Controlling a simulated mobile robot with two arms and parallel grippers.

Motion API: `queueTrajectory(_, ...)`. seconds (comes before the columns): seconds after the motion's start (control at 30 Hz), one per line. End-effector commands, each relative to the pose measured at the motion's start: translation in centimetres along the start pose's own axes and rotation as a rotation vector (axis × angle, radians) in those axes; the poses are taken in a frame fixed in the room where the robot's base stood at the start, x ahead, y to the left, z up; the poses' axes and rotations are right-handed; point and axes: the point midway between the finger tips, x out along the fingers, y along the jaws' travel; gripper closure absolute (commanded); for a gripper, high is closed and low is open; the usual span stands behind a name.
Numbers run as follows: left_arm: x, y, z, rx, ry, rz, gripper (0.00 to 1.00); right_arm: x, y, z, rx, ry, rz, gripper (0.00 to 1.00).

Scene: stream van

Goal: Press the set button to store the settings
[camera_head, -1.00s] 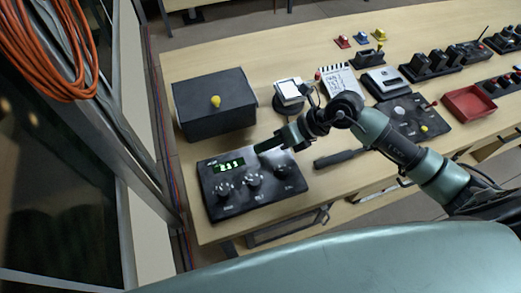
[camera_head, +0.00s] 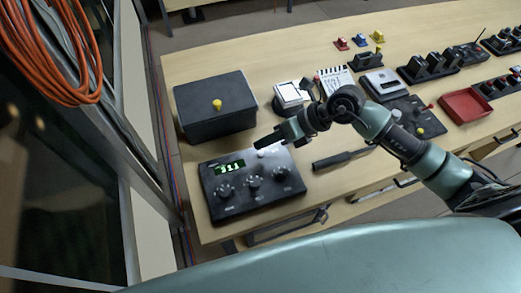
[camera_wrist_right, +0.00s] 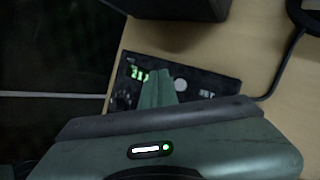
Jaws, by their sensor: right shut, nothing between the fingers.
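A black control panel (camera_head: 222,208) lies at the front left of the table, with a green lit display (camera_head: 229,167) and three dark knobs (camera_head: 253,182) along its front. A pale round button (camera_head: 262,154) sits right of the display; it also shows in the right wrist view (camera_wrist_right: 180,85). My right gripper (camera_head: 260,144) is shut and empty, its fingertips just behind the button in the head view. In the wrist view its fingers (camera_wrist_right: 161,76) lie between the display (camera_wrist_right: 138,74) and the button. I cannot tell their exact height above the panel. My left gripper is not in view.
A dark box with a yellow knob (camera_head: 217,104) stands behind the panel. A dark-handled tool (camera_head: 342,159) lies to the right. A white-topped device (camera_head: 290,95), a red tray (camera_head: 466,106) and several switch units stand farther right.

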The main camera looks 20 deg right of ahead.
Motion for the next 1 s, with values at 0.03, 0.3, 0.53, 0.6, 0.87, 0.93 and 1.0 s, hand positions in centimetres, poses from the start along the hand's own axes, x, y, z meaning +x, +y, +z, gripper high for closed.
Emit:
queueTrajectory(0.03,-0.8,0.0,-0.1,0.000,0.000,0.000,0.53,-0.7,0.5,0.5,-0.001,0.000,-0.001,1.00)
queueTrajectory(0.3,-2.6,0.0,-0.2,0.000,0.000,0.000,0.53,-2.4,1.7,1.7,0.000,0.001,0.000,1.00)
queueTrajectory(0.53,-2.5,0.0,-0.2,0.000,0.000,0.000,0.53,-2.4,1.8,1.8,0.000,0.001,0.000,1.00)
queueTrajectory(0.6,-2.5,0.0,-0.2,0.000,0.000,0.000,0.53,-2.4,1.8,1.8,0.000,0.001,0.000,1.00)
queueTrajectory(0.87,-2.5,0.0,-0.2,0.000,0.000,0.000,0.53,-2.4,1.8,1.8,0.000,0.000,0.000,1.00)
queueTrajectory(0.93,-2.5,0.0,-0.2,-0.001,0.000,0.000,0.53,-2.4,1.8,1.8,0.000,0.000,0.000,1.00)
queueTrajectory(1.0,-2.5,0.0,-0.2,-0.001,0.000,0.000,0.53,-2.4,1.8,1.8,0.000,0.000,0.000,1.00)
